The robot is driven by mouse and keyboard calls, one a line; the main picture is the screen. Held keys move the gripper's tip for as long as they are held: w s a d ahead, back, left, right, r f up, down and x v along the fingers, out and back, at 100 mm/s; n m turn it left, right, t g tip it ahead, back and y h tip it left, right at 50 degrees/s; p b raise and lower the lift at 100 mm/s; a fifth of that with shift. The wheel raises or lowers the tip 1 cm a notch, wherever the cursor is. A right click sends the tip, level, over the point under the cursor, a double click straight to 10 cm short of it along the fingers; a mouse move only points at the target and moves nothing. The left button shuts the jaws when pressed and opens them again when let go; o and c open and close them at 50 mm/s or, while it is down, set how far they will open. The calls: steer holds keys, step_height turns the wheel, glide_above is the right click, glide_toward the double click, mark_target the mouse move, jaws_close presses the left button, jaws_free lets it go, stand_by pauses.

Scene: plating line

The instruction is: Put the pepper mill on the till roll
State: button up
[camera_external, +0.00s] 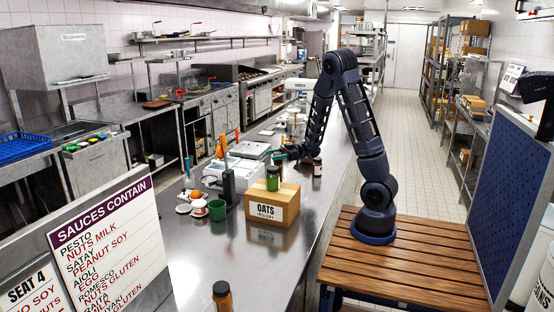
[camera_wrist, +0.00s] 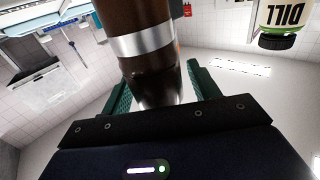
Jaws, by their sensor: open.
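A dark brown cylinder with a silver band, which looks like the pepper mill (camera_wrist: 140,20), stands between the fingers of my gripper (camera_wrist: 158,88) in the wrist view. My gripper is open, with a green finger on each side of the mill; whether either touches it I cannot tell. In the external view my gripper (camera_external: 281,154) is low over the steel counter, behind the oats box, and I cannot make out the mill there. Small white round things (camera_external: 200,208) sit on the counter's left side; I cannot tell whether one is the till roll.
A dark-capped bottle (camera_external: 317,167) stands right of my gripper. A green mug (camera_external: 217,210) is left of the box. Bare counter (camera_external: 265,262) lies in front.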

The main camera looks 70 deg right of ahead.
steer(key=v, duration=1.2)
steer(key=shift+r, duration=0.15)
steer(key=w+r+m+h, duration=0.6)
steer(key=r+h, duration=0.5)
steer(key=h, duration=0.3)
steer(key=s+a+m+g, duration=0.1)
steer(key=s+a+g, duration=0.3)
steer(key=s+a, duration=0.5)
steer(key=s+a+r+m+g+y, duration=0.1)
steer(key=s+a+g, duration=0.3)
steer(key=s+a, duration=0.5)
steer(key=s+m, duration=0.1)
steer(key=s, duration=0.5)
steer(key=shift+s+a, duration=0.15)
steer(key=shift+a, duration=0.2)
